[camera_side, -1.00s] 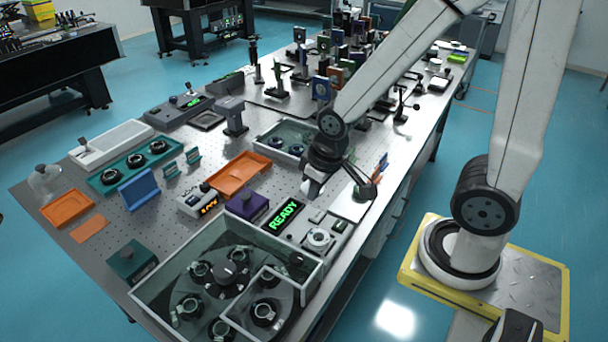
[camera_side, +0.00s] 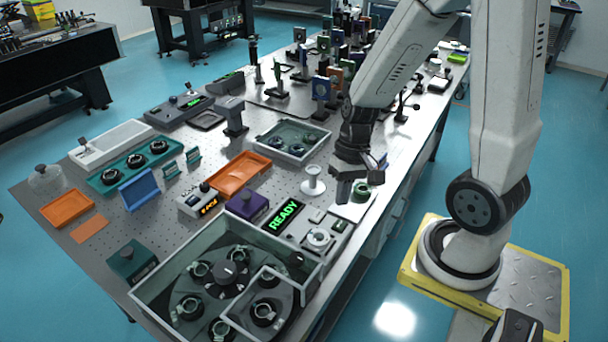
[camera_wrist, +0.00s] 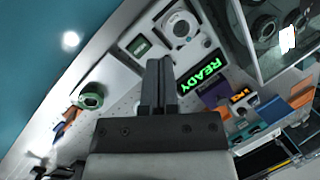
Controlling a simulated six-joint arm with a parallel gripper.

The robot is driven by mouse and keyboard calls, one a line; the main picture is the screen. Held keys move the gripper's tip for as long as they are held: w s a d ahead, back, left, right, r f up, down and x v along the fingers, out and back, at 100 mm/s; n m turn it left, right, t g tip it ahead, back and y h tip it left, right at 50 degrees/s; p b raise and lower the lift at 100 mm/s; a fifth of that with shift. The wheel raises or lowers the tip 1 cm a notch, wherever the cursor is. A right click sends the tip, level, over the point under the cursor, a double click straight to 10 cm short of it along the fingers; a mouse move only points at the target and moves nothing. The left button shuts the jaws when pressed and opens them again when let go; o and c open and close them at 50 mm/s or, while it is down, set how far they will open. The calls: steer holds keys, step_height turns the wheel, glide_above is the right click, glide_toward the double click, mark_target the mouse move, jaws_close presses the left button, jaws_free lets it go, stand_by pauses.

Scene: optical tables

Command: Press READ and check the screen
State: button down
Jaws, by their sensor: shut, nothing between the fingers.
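The screen (camera_side: 284,215) is a black panel showing green "READY" text. It also shows in the wrist view (camera_wrist: 202,73). Beside it is a grey unit with a round white dial-like part (camera_side: 318,238), seen in the wrist view (camera_wrist: 180,27) too, and a small dark window (camera_wrist: 138,46). I cannot read a READ label on any button. My gripper (camera_side: 350,195) is shut and empty, above the table behind the screen. In the wrist view its fingers (camera_wrist: 158,72) are together and point toward the grey unit.
A green ring-shaped part (camera_side: 361,191) sits on a white plate near the table edge. A white spool-like post (camera_side: 313,182) stands left of my gripper. A clear-walled box (camera_side: 167,303) with a carousel fills the front. A purple box (camera_side: 246,204) stands left of the screen.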

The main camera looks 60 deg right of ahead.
mark_target(342, 222)
steer(key=shift+w+d+r+m+t+y, duration=0.2)
steer(key=shift+d+m+t+y, duration=0.3)
steer(key=shift+m+y, duration=0.5)
steer(key=shift+w+d+r+m+t+y, duration=0.1)
steer(key=shift+d+r+m+t+y, duration=0.25)
steer(key=shift+m+t+y, duration=0.6)
steer(key=shift+w+d+r+m+t+y, duration=0.1)
steer(key=shift+d+r+m+t+y, duration=0.15)
steer(key=shift+d+m+y, duration=0.75)
steer(key=shift+a+f+m+h, duration=0.2)
steer(key=shift+a+m+h, duration=0.05)
steer(key=shift+a, duration=0.25)
steer(key=shift+f, duration=4.25)
steer(key=shift+f, duration=0.85)
steer(key=shift+r, duration=0.85)
